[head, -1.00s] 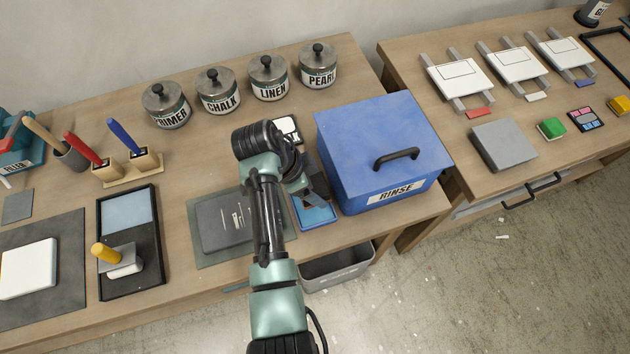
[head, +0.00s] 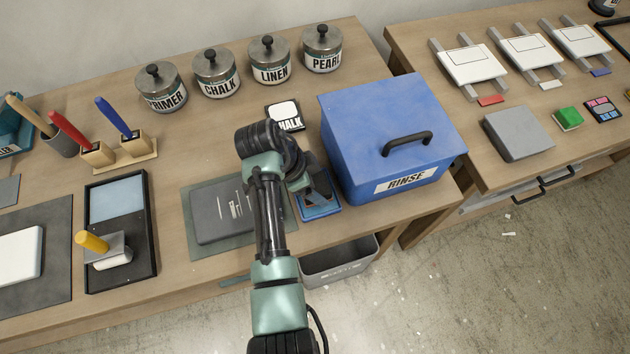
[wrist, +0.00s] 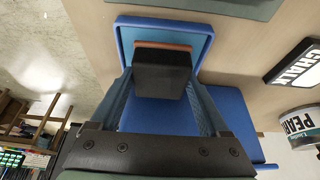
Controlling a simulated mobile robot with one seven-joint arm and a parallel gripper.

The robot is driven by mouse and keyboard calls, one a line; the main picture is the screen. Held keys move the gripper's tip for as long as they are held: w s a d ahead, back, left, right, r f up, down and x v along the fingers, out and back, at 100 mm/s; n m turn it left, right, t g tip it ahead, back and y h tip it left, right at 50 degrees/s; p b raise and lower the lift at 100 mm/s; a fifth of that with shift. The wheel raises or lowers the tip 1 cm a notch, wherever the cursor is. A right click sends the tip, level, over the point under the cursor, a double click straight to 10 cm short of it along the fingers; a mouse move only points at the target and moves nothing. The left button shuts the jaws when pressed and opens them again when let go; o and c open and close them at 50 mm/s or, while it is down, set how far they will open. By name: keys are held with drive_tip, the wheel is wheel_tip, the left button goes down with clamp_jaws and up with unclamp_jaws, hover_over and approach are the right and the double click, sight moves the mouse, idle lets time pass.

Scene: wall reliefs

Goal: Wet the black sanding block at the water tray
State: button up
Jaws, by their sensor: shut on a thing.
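The water tray (head: 325,209) is a small shallow blue tray on the bench, just left of the blue RINSE box. My gripper (head: 319,190) is over it, and my arm hides part of the tray. In the wrist view my gripper (wrist: 160,82) is shut on the black sanding block (wrist: 163,74), with a finger on each side. The block has an orange-brown strip along its far edge. It lies within the outline of the tray (wrist: 120,42) in that view. I cannot tell whether it touches the water.
The blue RINSE box (head: 385,135) stands close on the right. A grey slab on a mat (head: 205,250) lies to the left, and a CHALK card (head: 285,115) lies behind. A grey bin (head: 340,265) is below the front edge. Several labelled jars stand at the back.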

drive_tip(key=shift+f+b, duration=0.35)
drive_tip(key=shift+f, duration=0.25)
idle(1.6)
drive_tip(key=shift+r, duration=0.1)
wheel_tip(320, 180, up, 7)
drive_tip(key=p, duration=0.6)
